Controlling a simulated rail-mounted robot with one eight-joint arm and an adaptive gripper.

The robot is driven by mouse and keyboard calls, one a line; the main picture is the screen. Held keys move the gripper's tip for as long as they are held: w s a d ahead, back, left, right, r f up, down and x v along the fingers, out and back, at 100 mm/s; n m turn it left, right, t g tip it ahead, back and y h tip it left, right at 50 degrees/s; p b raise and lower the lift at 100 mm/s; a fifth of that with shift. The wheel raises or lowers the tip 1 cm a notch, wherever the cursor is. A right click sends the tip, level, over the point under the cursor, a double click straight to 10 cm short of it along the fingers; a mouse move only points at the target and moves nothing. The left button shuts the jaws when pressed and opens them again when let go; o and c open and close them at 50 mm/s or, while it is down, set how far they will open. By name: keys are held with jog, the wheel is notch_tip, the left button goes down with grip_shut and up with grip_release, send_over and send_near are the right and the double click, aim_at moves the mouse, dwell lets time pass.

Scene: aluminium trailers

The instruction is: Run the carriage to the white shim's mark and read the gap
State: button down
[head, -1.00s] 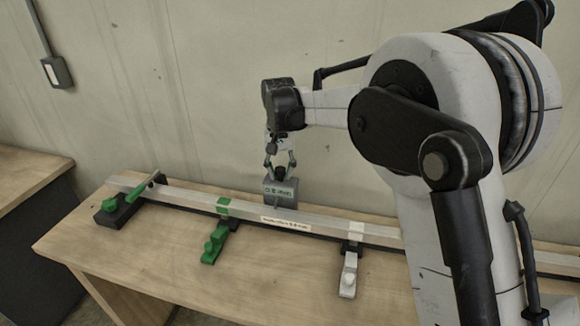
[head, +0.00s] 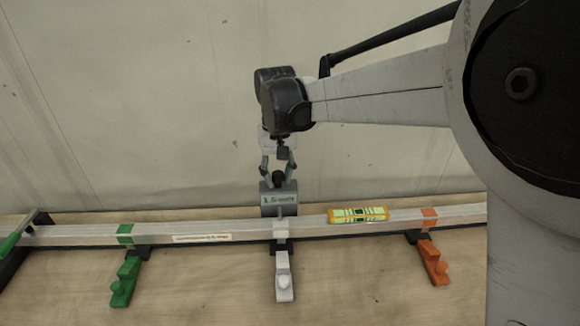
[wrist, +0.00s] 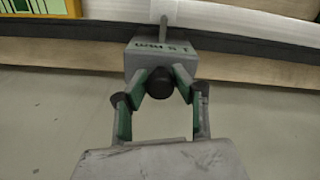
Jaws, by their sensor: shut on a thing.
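The grey carriage (head: 279,199) with a green-lettered label sits on the long rail (head: 70,236), in line with the white mark (head: 280,229) on it. The white shim (head: 283,277) on its small block stands just in front of that mark. My gripper (head: 278,175) is shut on the black knob on top of the carriage. In the wrist view its two green-padded fingers (wrist: 158,88) close around the knob (wrist: 160,83), with the carriage (wrist: 158,52) beyond. The label there is too small to read surely. Any gap under the carriage is not visible.
An orange-framed level-like gauge (head: 358,214) lies along the rail to the right of the carriage. A green mark and green shim block (head: 125,280) stand left, an orange one (head: 432,262) right. A wall stands close behind the rail.

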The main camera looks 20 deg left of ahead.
dwell(0.3)
jog(key=c, duration=1.4)
grip_release()
notch_tip(320, 180, up, 12)
jog(key=shift+r, duration=0.1)
jog(key=shift+d, duration=0.1)
